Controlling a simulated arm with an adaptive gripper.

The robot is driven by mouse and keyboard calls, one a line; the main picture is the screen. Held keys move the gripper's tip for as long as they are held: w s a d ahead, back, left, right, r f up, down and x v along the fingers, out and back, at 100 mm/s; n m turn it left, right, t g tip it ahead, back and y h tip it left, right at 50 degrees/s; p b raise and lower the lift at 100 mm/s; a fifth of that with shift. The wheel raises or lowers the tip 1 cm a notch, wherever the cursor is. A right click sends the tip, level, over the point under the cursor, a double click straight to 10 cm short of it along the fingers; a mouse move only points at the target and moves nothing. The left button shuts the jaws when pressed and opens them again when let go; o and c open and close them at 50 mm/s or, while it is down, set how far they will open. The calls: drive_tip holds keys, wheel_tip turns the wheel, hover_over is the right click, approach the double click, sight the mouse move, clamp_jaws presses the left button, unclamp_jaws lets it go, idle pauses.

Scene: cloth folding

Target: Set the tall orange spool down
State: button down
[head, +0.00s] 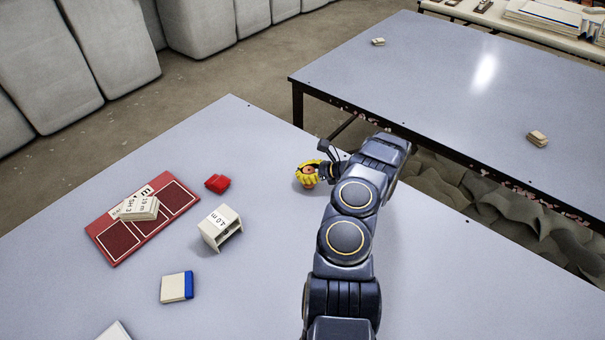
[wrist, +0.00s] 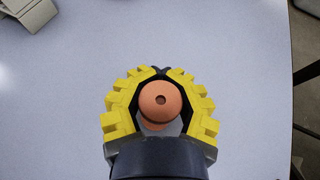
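The orange spool (wrist: 161,101) stands upright between the yellow fingers of my gripper (wrist: 160,74), with its round top and centre hole facing the wrist camera. The fingers curve around both sides of it and their dark tips come close together beyond it. In the head view the spool (head: 308,170) shows as a small orange patch inside the yellow fingers of my gripper (head: 306,175). Its lower part is mostly hidden, and I cannot tell whether its base touches the grey-blue table (head: 265,250).
To the left lie a red board (head: 115,242) with dark panels and a labelled pale block (head: 139,208) on it, a small red piece (head: 217,183), an open-sided white box (head: 218,226) and a white-and-blue block (head: 177,287). The table around my gripper is clear; its far edge is close behind.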

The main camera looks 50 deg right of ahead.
wheel_tip(320, 180, up, 3)
drive_tip(key=shift+w+f, duration=0.1)
drive_tip(key=shift+f, duration=0.1)
drive_tip(key=s+a+r, duration=0.9)
drive_tip(key=a+r, duration=0.1)
drive_tip(key=shift+s+a, duration=0.2)
drive_tip(key=shift+s, duration=0.1)
